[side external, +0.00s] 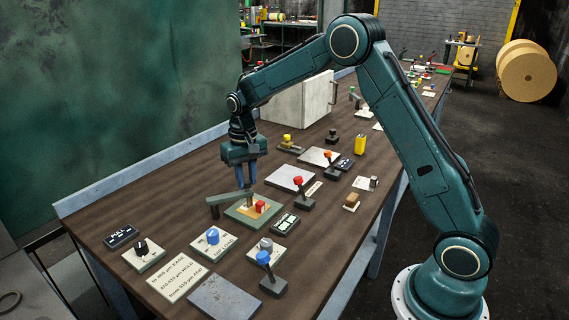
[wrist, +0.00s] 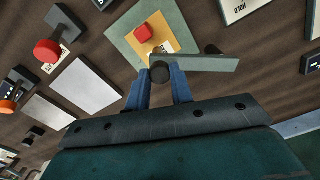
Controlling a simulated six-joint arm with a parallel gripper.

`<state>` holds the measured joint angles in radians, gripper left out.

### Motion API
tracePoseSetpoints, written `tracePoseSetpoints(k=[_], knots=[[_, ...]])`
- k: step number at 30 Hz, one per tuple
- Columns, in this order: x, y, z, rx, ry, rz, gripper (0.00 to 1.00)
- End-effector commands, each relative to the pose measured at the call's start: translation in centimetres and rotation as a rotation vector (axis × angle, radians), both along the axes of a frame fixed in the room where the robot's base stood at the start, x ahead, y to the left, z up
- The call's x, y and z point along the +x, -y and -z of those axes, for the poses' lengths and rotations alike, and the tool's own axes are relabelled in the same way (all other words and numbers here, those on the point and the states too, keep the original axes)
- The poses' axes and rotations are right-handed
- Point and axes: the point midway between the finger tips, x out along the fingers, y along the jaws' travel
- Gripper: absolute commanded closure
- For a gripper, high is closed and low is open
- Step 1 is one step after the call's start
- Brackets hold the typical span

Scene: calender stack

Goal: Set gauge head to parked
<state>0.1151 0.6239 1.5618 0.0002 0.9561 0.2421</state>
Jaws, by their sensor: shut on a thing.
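The gauge head appears to be the grey-green swing arm (side external: 226,198) beside a pale green base plate (side external: 238,212). A red block (side external: 261,206) sits on a tan patch on that plate. My gripper (side external: 247,184) points down with its blue fingers at the arm's plate-side end. The arm extends away from the red block (wrist: 143,33), which lies beside the knob. The fingers partly hide the knob, and I cannot read a parked mark.
A blue knob (side external: 212,236), black knob (side external: 141,247), red-topped lever (side external: 298,183) and blue-topped lever (side external: 264,260) stand around. A printed card (side external: 178,277) and grey plate (side external: 224,297) lie in front. Bare bench top shows left of the swing arm.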

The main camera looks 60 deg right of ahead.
Motion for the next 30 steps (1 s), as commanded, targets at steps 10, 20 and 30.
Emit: tracePoseSetpoints(k=[10,20,30], knots=[[1.6,0.9,0.0,0.0,0.0,-0.184,1.0],[4.3,1.6,0.0,0.0,0.001,-0.481,1.0],[7.3,1.5,0.0,-0.002,0.002,-0.804,1.0]])
